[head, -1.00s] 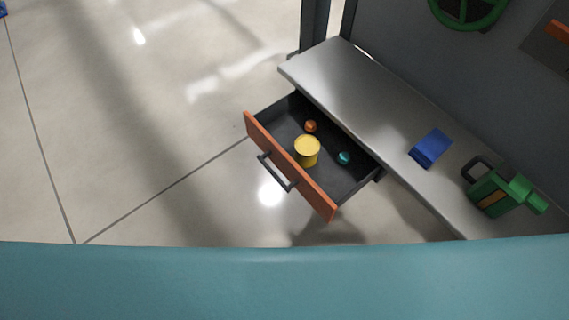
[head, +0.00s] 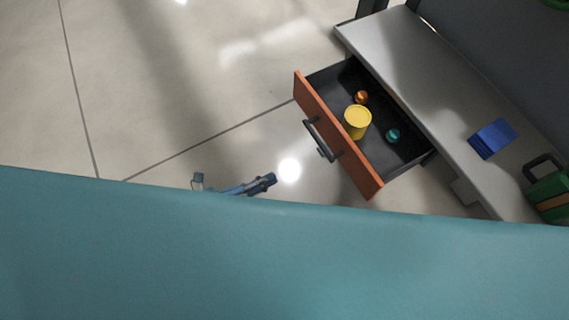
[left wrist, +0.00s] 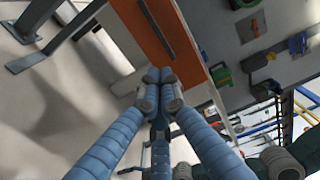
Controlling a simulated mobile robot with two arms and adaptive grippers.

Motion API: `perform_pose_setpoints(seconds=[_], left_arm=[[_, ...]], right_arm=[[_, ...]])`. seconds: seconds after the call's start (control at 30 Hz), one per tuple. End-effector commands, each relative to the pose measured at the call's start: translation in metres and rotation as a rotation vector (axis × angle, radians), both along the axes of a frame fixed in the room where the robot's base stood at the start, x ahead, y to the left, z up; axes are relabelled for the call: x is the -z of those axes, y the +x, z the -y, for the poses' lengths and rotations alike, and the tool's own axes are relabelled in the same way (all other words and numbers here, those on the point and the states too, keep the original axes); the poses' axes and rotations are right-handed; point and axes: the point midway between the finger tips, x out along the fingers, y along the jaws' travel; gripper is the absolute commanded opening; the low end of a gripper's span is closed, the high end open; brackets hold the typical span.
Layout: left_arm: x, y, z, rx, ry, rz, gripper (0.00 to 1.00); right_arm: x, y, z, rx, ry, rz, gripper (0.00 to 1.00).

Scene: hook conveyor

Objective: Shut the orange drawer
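The orange drawer (head: 335,133) is pulled out from under a grey bench in the head view. Its front has a dark bar handle (head: 322,140). Inside lie a yellow cylinder (head: 357,122), a small orange ball (head: 361,97) and a small teal ball (head: 392,136). My left gripper (head: 268,181) shows past the teal edge, left of the drawer front and apart from it. In the left wrist view its blue fingers meet at the tips (left wrist: 158,82) with nothing between them, and the orange front (left wrist: 175,35) is beyond. My right gripper is not identifiable.
My teal body covers the bottom of the head view. The floor left of the drawer is clear.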

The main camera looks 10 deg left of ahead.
Motion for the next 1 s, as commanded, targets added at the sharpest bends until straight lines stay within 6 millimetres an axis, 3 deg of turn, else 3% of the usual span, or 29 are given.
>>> perform_pose_setpoints(seconds=[0.6, 1.0], left_arm=[[0.001, 0.07, 0.094, -0.005, -0.002, -0.003, 0.0], [0.0, 0.08, 0.107, -0.005, -0.001, -0.005, 0.0]], right_arm=[[0.012, 0.0, 0.009, -0.001, -0.011, -0.001, 0.65], [0.014, 0.0, 0.003, 0.001, -0.004, -0.001, 0.65]])
